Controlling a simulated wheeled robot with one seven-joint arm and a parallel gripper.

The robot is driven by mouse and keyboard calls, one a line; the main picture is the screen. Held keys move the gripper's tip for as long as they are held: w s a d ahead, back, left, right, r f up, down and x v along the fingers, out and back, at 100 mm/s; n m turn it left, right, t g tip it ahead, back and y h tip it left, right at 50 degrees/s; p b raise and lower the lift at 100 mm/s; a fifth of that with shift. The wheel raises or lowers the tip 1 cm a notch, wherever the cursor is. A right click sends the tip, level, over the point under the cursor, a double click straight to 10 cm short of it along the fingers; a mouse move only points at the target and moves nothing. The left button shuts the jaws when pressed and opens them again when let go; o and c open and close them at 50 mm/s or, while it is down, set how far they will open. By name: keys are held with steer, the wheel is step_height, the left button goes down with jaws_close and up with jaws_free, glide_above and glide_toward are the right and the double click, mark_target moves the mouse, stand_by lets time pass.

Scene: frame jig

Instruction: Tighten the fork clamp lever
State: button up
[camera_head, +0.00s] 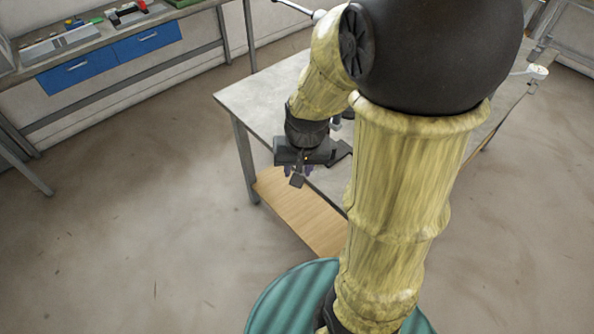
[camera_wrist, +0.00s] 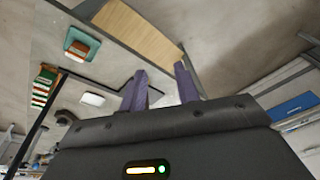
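I cannot make out the fork clamp lever in either view; my arm covers much of the grey table (camera_head: 262,97) in the head view. My gripper (camera_head: 298,178) is beside the table's left edge, pointing down, with nothing seen between its fingers. In the wrist view its two purple fingers (camera_wrist: 160,72) stand apart, with a gap between them. A dark bar (camera_wrist: 88,78) runs across the wrist view left of the fingers; I cannot tell what it belongs to.
A wooden shelf (camera_head: 300,207) lies under the table. A workbench with blue drawers (camera_head: 147,42) stands at the back left. In the wrist view, an orange-and-teal item (camera_wrist: 80,43) and a white item (camera_wrist: 92,99) lie left of the fingers. The floor at left is clear.

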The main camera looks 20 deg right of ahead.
steer(key=shift+s+a+n, duration=0.25)
steer(key=shift+s+n, duration=0.05)
steer(key=shift+s, duration=0.05)
steer(key=shift+c, duration=0.6)
steer(key=s+a+n, duration=0.2)
steer(key=s, duration=0.1)
steer(key=shift+s+n, duration=0.15)
steer(key=shift+n, duration=0.15)
jaws_close()
steer(key=shift+w+d+f, duration=0.1)
steer(key=shift+w+d, duration=0.05)
steer(key=shift+w, duration=0.05)
